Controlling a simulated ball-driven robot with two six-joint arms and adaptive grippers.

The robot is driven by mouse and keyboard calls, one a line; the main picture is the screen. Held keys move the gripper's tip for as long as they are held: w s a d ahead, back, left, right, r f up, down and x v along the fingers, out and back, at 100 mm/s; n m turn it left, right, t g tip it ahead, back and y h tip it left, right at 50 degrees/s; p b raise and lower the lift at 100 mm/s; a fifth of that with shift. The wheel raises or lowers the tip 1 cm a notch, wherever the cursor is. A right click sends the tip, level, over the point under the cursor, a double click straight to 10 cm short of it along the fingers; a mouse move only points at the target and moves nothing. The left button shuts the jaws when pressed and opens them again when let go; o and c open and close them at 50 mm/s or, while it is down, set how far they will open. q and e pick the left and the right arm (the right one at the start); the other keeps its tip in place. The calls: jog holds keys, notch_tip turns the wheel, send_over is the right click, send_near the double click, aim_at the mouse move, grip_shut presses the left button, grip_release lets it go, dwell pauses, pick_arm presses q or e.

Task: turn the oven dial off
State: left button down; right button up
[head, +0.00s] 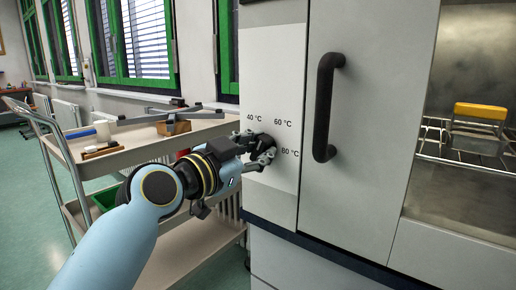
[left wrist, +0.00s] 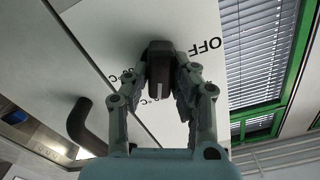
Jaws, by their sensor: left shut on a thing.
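The oven dial (head: 265,140) is a dark knob on the white panel of the oven, with 40 °C, 60 °C and 80 °C printed around it. My left gripper (head: 263,153) is at the panel and partly covers the dial. In the left wrist view the dial (left wrist: 160,60) is a black block with a pale line on it, between the two fingers of the left gripper (left wrist: 160,74), which is shut on it. The word OFF (left wrist: 207,47) is printed to the dial's right there. OFF is hidden in the head view. My right gripper is not in view.
A black door handle (head: 325,105) stands out just right of the dial. Farther right is an open-looking chamber with a wire rack (head: 460,145) and a yellow-topped container (head: 480,118). A trolley (head: 110,155) with small items stands at the left, behind my left arm.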

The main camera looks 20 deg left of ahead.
pick_arm(q)
jog(key=n+p, duration=0.1)
jog(key=n, duration=0.4)
jog(key=shift+a, duration=0.1)
jog(key=n+p, duration=0.2)
jog(key=n, duration=0.4)
jog(key=shift+a+n+p, duration=0.1)
jog(key=shift+n+p, duration=0.2)
jog(key=n+p, duration=0.2)
jog(key=n, duration=0.4)
jog(key=shift+w+a, duration=0.1)
jog(key=n+p, duration=0.1)
jog(key=n, duration=0.3)
jog(key=shift+f+p, duration=0.2)
jog(key=shift+p, duration=0.15)
jog(key=shift+n, duration=0.5)
jog(key=c, duration=1.1)
grip_release()
